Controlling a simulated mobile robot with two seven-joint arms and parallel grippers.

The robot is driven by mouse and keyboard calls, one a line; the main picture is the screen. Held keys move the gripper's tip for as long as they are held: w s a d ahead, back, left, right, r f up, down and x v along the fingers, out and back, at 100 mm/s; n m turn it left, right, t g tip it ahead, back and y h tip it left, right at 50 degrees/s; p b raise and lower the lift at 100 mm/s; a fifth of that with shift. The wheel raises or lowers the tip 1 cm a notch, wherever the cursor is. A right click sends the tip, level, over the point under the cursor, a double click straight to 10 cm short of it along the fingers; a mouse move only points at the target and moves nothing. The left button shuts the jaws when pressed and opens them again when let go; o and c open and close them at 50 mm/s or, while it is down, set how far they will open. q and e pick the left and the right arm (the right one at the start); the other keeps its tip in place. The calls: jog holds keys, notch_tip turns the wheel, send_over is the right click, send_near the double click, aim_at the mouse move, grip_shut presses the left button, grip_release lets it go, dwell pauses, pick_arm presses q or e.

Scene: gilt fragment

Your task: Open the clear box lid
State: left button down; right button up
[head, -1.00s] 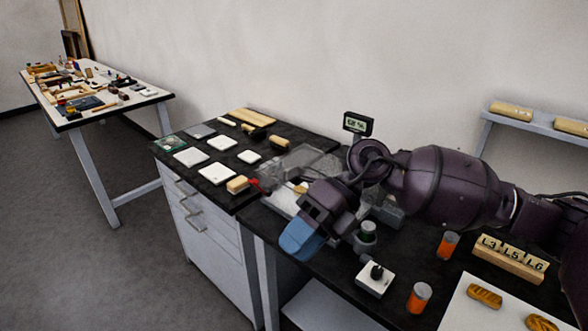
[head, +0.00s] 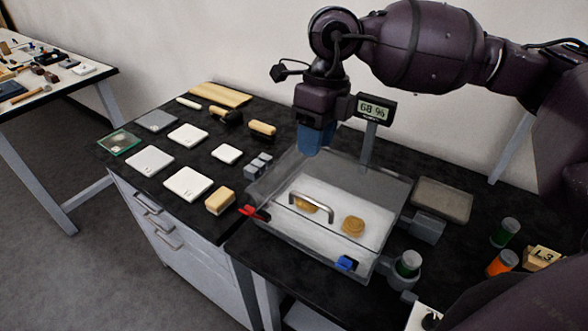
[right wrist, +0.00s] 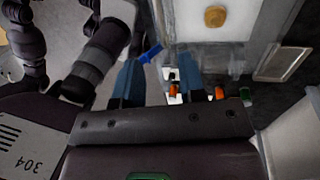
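The clear box (head: 395,200) stands on the black bench in the middle of the head view. Its clear lid (head: 328,232) carries a metal bar handle (head: 311,205) and appears to lie down over the box; the see-through edges are hard to read. Two golden pieces show inside on a white floor, the left one (head: 303,206) partly behind the handle, the right one (head: 353,226) in plain view. My right gripper (head: 312,145) points down above the box's back left corner, clear of the handle. In the right wrist view its blue fingers (right wrist: 158,85) are apart and empty. My left gripper is out of view.
A display reading 68 % (head: 375,109) stands on a post behind the box. White tiles (head: 188,183) and a yellow block (head: 220,201) lie left. Capped jars (head: 505,232) stand right.

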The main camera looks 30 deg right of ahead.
aim_at(307, 197)
jog(key=f, duration=0.3)
jog(key=s+a+f, duration=0.1)
jog(key=f, duration=0.6)
jog(key=shift+s+a+f, duration=0.15)
jog(key=shift+a+f, duration=0.1)
jog(key=shift+a, duration=0.15)
jog(key=shift+c, duration=0.3)
grip_shut()
